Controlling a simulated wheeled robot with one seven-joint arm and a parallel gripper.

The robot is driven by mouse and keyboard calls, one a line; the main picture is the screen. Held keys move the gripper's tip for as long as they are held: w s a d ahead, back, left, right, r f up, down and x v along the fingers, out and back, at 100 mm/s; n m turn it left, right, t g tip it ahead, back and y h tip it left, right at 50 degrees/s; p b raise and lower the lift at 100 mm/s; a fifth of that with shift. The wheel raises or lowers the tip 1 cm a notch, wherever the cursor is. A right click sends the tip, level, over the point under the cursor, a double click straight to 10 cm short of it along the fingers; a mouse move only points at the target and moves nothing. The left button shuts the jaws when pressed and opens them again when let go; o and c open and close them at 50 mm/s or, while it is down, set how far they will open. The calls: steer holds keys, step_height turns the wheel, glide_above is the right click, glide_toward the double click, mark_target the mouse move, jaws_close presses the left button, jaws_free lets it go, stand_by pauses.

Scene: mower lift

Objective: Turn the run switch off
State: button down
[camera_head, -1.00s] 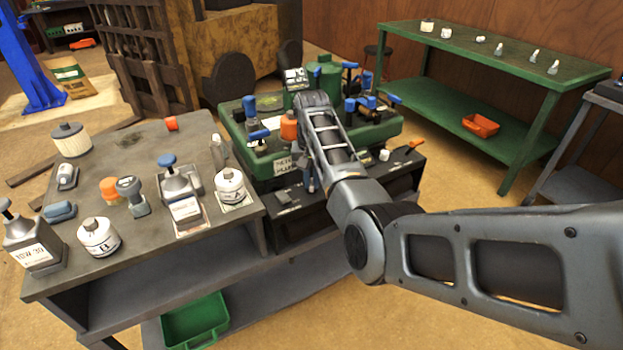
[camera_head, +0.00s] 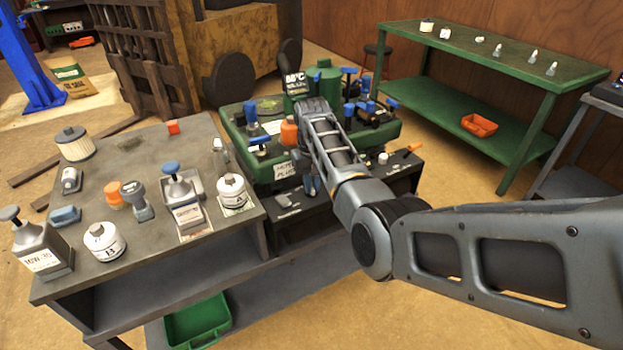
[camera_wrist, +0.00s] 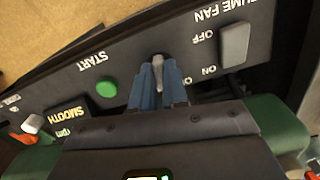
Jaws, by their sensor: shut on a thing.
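In the wrist view, the run switch (camera_wrist: 157,61) is a small grey lever on a dark panel (camera_wrist: 130,60). My gripper (camera_wrist: 158,72) has its two blue fingers closed around this lever. An upside-down "ON" label shows just right of the fingers; the lower part of the switch is hidden by them. In the head view, my gripper (camera_head: 312,186) is at the front panel below the green mower stand (camera_head: 275,172), and the switch is too small to make out there.
In the wrist view, a green START button (camera_wrist: 106,89) lies left of my fingers and a grey fume fan rocker (camera_wrist: 234,44) lies right. A "SMOOTH" rpm display (camera_wrist: 69,115) is further left. A cluttered grey bench (camera_head: 150,215) stands left in the head view.

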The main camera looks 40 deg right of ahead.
mark_target(313, 187)
steer(key=n+p, duration=0.1)
steer(key=n, duration=0.3)
steer(key=shift+d+r+n+p, duration=0.15)
steer(key=shift+n+p, duration=0.15)
steer(key=shift+p, duration=0.1)
steer(key=shift+n+p, duration=0.45)
steer(key=shift+n, duration=1.15)
steer(key=shift+w+n, duration=0.1)
steer(key=shift+n, duration=0.2)
steer(key=c, duration=1.1)
jaws_free()
steer(key=shift+c, duration=0.2)
steer(key=shift+r, duration=3.75)
